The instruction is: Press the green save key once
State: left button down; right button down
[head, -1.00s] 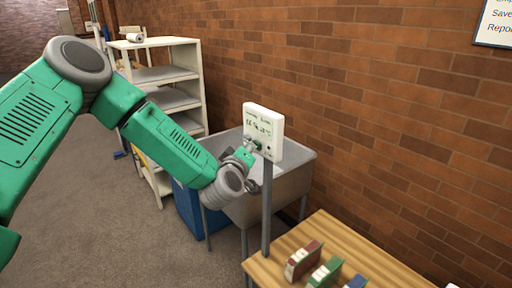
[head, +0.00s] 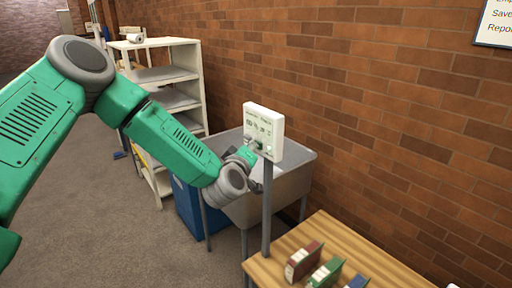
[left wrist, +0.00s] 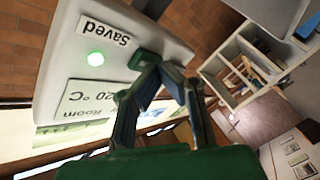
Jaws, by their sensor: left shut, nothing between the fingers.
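A white box-shaped panel (head: 263,132) stands on a grey post, with a printed screen on its face. In the left wrist view, the panel (left wrist: 70,55) shows a "Saved" label (left wrist: 104,31), a glowing green lamp (left wrist: 95,58) and a dark green key (left wrist: 143,60). The lit lamp also shows in the head view (head: 268,146). My left gripper (head: 252,148) is shut and empty at the lower face of the panel. In the wrist view its fingertips (left wrist: 158,70) are right beside the key and overlap its edge; I cannot tell whether they touch. My right gripper is out of view.
A grey sink or bin (head: 285,180) stands behind the post, with a blue container (head: 188,210) beside it. A wooden table (head: 330,235) with several small boxes is at the lower right. A white shelf (head: 165,75) stands at the back left. A brick wall runs behind.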

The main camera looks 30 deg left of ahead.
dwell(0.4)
pick_arm(q)
jog(key=shift+s+a, duration=0.35)
jog(key=shift+s, duration=0.4)
jog(key=s, duration=0.1)
jog(key=s+a+p, duration=0.1)
jog(key=s, duration=0.1)
jog(key=s+a, duration=0.1)
jog(key=shift+s, duration=0.3)
jog(key=shift+d+f, duration=0.1)
dwell(0.5)
